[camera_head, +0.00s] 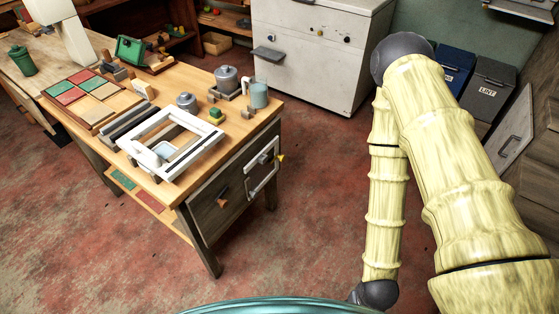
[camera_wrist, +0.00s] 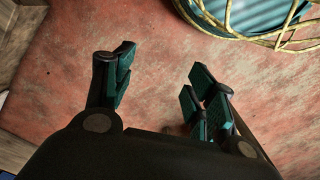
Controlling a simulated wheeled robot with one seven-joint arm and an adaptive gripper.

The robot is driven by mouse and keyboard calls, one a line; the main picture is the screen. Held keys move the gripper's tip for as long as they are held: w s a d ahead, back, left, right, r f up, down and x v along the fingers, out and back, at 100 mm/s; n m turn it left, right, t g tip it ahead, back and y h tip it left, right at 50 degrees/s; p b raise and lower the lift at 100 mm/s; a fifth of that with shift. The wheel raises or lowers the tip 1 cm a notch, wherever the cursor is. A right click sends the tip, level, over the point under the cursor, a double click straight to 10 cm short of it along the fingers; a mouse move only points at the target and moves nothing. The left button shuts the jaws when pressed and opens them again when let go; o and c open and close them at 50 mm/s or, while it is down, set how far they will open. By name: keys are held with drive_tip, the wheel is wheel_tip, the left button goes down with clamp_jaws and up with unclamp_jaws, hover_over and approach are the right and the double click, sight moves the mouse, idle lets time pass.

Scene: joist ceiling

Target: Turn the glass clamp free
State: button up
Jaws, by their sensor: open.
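A white frame (camera_head: 190,133) lies on the wooden workbench, near its front edge, with a pale pane inside its opening. A small whitish, rounded piece (camera_head: 163,150) sits at the frame's front left side; it may be the glass clamp, but it is too small to tell. My gripper (camera_wrist: 160,88) shows in the wrist view with its dark teal fingers spread wide and nothing between them. It points at the bare red floor. In the head view my arm hangs at the right, well away from the workbench, and the gripper itself is out of sight.
The workbench (camera_head: 250,117) also bears grey canisters (camera_head: 227,79), a glass jug (camera_head: 259,95) and coloured tiles (camera_head: 75,92). A handle frame (camera_head: 263,168) sticks out from its side. A white cabinet (camera_head: 315,50) stands behind. The red floor between bench and arm is clear.

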drive_tip(key=w+f+t+b, duration=0.1)
drive_tip(key=w+f+b, duration=0.1)
drive_tip(key=w, duration=0.2)
drive_tip(key=w+a+f+n+t+y+b, duration=0.1)
drive_tip(key=w+f+b, duration=0.2)
drive_tip(key=w, duration=0.2)
drive_tip(key=w+a+f+t+b, duration=0.1)
drive_tip(key=w+f+b, duration=0.2)
drive_tip(key=w, duration=0.2)
drive_tip(key=shift+w+t+y, duration=0.2)
drive_tip(key=shift+t+y, duration=0.1)
drive_tip(key=shift+c, duration=0.2)
drive_tip(key=n+t+y+b, duration=0.7)
drive_tip(key=n+y+b, duration=0.6)
drive_tip(key=b, duration=1.6)
approach(284, 159)
drive_tip(key=b+x, duration=0.4)
drive_tip(key=x, duration=0.5)
drive_tip(key=shift+w+a+r, duration=0.1)
drive_tip(key=shift+a, duration=0.1)
drive_tip(key=c, duration=1)
